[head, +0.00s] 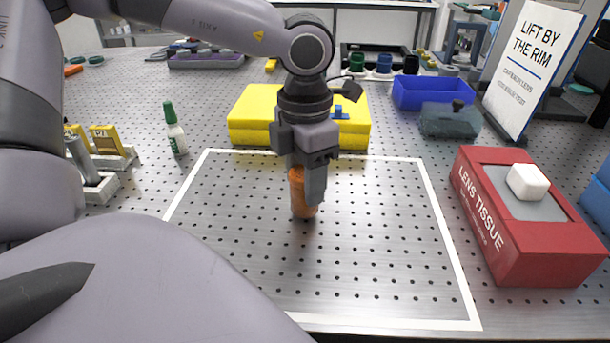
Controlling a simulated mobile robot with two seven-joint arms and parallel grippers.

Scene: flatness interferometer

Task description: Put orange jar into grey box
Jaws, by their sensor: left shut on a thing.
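My left gripper (308,192) points down over the white-outlined area of the perforated table and is shut on the orange jar (298,188). The fingers hide part of the jar. The jar is upright, its lower end at or just above the table; I cannot tell whether it touches. A dark grey box-like thing (450,122) with a knob on top sits at the back right, in front of a blue bin; it may be the grey box. My right gripper is not in view.
A yellow block (248,115) stands just behind the gripper. A blue bin (420,93) and a sign (532,65) are at the back right. A red lens tissue box (530,245) is at the right. A green-capped bottle (174,130) stands left. The outlined area (385,265) is otherwise clear.

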